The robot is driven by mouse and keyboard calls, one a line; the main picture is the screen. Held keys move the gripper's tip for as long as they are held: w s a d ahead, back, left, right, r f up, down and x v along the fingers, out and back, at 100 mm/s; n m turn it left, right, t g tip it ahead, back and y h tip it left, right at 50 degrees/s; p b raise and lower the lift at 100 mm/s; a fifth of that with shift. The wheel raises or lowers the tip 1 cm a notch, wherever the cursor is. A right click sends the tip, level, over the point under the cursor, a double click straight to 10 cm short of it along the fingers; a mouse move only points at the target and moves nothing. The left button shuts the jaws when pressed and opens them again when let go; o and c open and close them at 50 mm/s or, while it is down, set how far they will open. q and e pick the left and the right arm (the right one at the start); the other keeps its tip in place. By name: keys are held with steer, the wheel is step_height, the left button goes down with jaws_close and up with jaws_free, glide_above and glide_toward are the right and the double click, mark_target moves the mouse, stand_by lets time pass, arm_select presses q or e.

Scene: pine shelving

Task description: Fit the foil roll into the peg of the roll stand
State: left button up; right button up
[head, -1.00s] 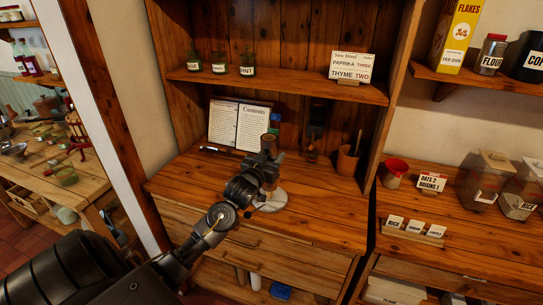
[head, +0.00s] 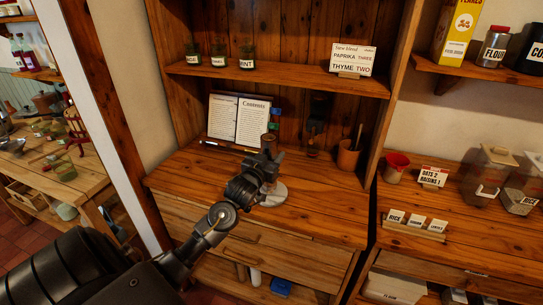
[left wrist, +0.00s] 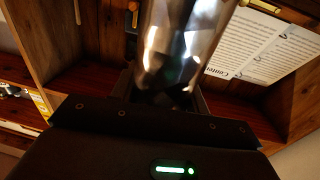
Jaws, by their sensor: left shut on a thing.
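My left gripper (head: 262,170) is shut on the foil roll, above the desk top of the wooden hutch. The foil roll is a shiny silver cylinder (left wrist: 180,45) in the left wrist view, between the fingers. In the head view it looks like a brownish, reflecting upright cylinder (head: 270,147), partly covered by the gripper. The roll stand's round pale base (head: 275,195) sits on the desk top, directly below the roll in the picture. Its peg is hidden by the roll and gripper, so I cannot tell whether the roll is around it. My right gripper is not in view.
An open book (head: 239,119) stands behind the gripper, with a blue-capped bottle (head: 274,116) beside it. A brown pot (head: 347,158) stands to the right. A shelf (head: 280,80) with jars hangs above. The desk's right front is clear.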

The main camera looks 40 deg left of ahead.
arm_select(q)
steer(key=o, duration=1.2)
steer(key=shift+f, duration=0.2)
step_height(320, 180, up, 19)
steer(key=p, duration=1.1)
steer(key=shift+r, duration=0.2)
steer(key=shift+f, duration=0.1)
